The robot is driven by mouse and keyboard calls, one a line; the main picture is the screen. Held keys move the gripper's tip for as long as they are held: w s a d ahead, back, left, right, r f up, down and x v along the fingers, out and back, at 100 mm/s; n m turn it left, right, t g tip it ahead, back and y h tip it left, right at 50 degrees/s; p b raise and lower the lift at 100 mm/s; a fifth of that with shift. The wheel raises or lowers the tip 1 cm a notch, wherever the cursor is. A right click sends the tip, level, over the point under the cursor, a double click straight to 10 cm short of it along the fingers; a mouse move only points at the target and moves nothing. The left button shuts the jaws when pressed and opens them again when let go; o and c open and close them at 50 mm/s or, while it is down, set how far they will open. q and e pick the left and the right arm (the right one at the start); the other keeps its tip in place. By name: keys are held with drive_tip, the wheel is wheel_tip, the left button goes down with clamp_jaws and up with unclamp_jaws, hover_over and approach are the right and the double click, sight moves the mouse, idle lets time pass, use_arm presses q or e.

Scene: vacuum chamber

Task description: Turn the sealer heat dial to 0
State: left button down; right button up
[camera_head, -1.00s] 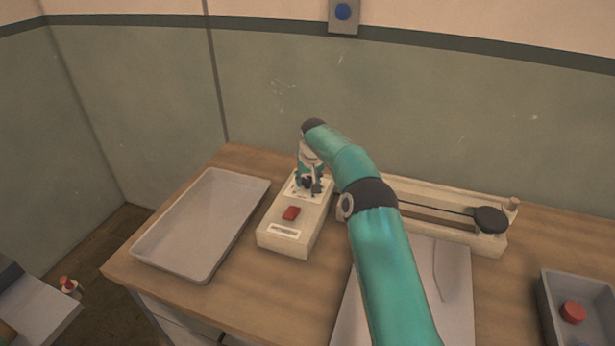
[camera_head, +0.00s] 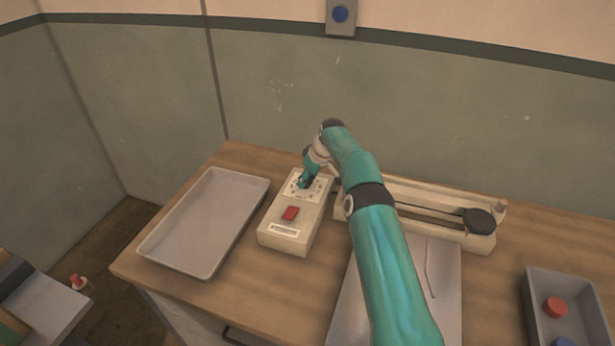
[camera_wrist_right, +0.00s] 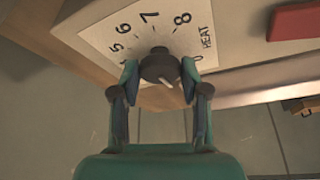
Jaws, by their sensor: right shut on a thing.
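The sealer control box (camera_head: 283,239) is cream-coloured, with a white dial plate at its back end and a red switch (camera_head: 290,214) in front. My right gripper (camera_head: 305,183) is at the plate. In the wrist view, the dark round heat dial (camera_wrist_right: 160,66) sits between the fingers of the right gripper (camera_wrist_right: 160,75), which is shut on it. The dial's white pointer mark (camera_wrist_right: 167,83) faces the lower right. The figures 5 to 8 and the word HEAT show on the plate (camera_wrist_right: 95,40); another mark is partly hidden by a finger. My left gripper is not in view.
A long sealer bar (camera_head: 395,203) with a dark round knob (camera_head: 480,221) lies right of the box. An empty grey tray (camera_head: 205,222) is to the left. A pale sheet (camera_head: 445,300) lies under my arm. A grey bin (camera_head: 540,325) with coloured pieces stands right.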

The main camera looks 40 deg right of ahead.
idle(0.4)
drive_tip(key=o, duration=1.1)
drive_tip(key=v, duration=1.2)
drive_tip(key=shift+w, duration=0.1)
